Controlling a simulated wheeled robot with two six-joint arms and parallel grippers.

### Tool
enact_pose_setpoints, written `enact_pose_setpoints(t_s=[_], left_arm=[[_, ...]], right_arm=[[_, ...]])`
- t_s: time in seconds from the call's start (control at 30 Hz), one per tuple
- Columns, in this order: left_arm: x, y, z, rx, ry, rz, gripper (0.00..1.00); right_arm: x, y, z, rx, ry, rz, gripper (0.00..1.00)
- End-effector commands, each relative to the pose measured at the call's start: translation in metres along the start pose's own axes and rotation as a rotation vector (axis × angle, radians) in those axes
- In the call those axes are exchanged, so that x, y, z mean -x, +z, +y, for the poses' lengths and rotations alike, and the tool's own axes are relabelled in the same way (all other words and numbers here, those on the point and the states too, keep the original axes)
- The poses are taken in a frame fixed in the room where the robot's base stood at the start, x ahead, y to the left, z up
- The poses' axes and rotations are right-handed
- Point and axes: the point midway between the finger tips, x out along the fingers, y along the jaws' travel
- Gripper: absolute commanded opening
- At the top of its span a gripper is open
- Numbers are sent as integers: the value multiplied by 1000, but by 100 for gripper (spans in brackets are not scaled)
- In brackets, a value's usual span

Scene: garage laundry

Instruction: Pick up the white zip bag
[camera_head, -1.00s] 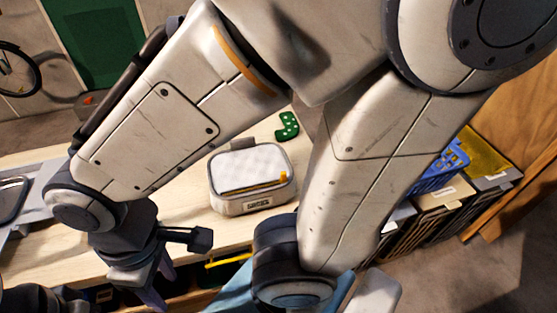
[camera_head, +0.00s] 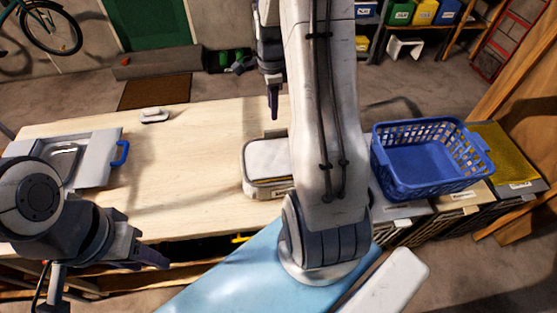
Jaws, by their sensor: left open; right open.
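The white zip bag (camera_head: 264,160) sits upright on the pale wooden table (camera_head: 190,170), right of its middle. It is a light boxy pouch with a dark label and some yellow at its front. My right arm hides its right end. My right gripper (camera_head: 273,100) hangs above the far side of the table, behind and above the bag in the picture. It is open, empty and apart from the bag; one finger shows clearly. My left gripper (camera_head: 148,256) is low at the left, near the table's front edge, far from the bag. It is open and empty.
A grey tray-like box (camera_head: 95,165) with a blue handle lies at the table's left. A small white object (camera_head: 154,116) lies near the back edge. A blue basket (camera_head: 425,170) stands on bins at the right. The table between tray and bag is clear.

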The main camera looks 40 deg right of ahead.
Motion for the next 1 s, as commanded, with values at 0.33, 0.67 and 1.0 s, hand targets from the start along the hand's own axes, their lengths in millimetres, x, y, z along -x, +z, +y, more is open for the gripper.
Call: enact_pose_setpoints(t_s=[0.33,0.67,1.0], left_arm=[[12,-1,1,1,0,0,45],[30,-2,2,0,0,0,45],[36,-2,3,-1,0,0,45]], right_arm=[[-47,-7,-2,-41,5,1,49],[-76,-8,-1,-39,8,0,49],[-105,-8,-2,-39,2,1,49]])
